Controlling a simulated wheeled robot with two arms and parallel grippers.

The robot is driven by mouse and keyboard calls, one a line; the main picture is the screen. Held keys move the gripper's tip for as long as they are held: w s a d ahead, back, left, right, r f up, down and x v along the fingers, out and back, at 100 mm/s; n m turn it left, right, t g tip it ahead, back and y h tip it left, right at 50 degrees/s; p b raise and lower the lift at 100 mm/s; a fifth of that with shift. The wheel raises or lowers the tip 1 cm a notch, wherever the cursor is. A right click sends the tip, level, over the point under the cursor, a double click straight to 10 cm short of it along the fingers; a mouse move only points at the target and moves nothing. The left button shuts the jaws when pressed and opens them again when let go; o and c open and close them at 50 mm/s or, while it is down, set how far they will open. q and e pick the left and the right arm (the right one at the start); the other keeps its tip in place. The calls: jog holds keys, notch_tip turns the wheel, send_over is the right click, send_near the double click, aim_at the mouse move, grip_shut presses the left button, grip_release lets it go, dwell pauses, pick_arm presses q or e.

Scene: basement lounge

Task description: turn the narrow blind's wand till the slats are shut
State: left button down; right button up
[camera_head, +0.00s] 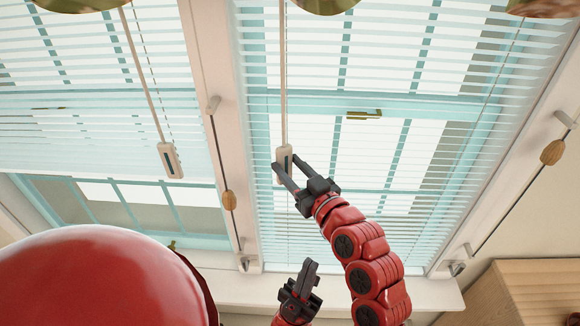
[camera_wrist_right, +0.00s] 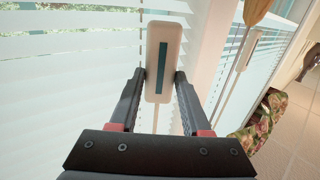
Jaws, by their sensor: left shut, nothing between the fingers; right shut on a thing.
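The narrow blind (camera_head: 400,75) hangs on the right of the head view. Its slats show gaps, with the window frame and bright light visible between them. Its wand (camera_head: 283,75) hangs down near its left edge and ends in a cream handle (camera_head: 284,153) with a dark stripe. My right gripper (camera_head: 287,164) is shut on this handle. In the right wrist view the handle (camera_wrist_right: 168,32) stands nearly upright between the fingertips (camera_wrist_right: 160,84). My left gripper (camera_head: 309,266) is shut and empty, lower down, below the blind and apart from it.
A second blind (camera_head: 80,110) on the left has its own wand handle (camera_head: 170,160). Cords with wooden toggles hang at the post (camera_head: 229,200) and at the right (camera_head: 552,152). A sill (camera_head: 430,296) runs below. A wooden box-like piece (camera_head: 540,285) stands lower right.

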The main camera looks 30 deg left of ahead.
grip_shut()
jog(key=shift+f+b, duration=0.15)
jog(key=shift+b, duration=0.45)
jog(key=n+g+b, duration=0.1)
jog(key=g+b, duration=0.1)
jog(key=b, duration=0.3)
jog(key=n+g+y+b, duration=0.1)
jog(key=n+g+b, duration=0.1)
jog(key=b, duration=0.4)
jog(key=w+n+g+b, duration=0.1)
jog(key=n+g+b, duration=0.1)
jog(key=b, duration=0.4)
jog(key=shift+w+d+f+g+y, duration=0.1)
jog(key=shift+f+g+y, duration=0.2)
jog(key=shift+g, duration=0.6)
jog(key=shift+r+n+g+b, duration=0.2)
jog(key=shift+n+g+b, duration=0.2)
jog(key=shift+g+b, duration=0.15)
jog(key=shift+w+r+n+g, duration=0.1)
jog(key=shift+r+n+g, duration=0.1)
jog(key=shift+n+g, duration=0.75)
jog(key=shift+m+g, duration=0.25)
jog(key=shift+g, duration=0.05)
jog(key=o, duration=0.9)
grip_release()
jog(key=shift+m+t, duration=0.4)
jog(key=shift+t, duration=0.3)
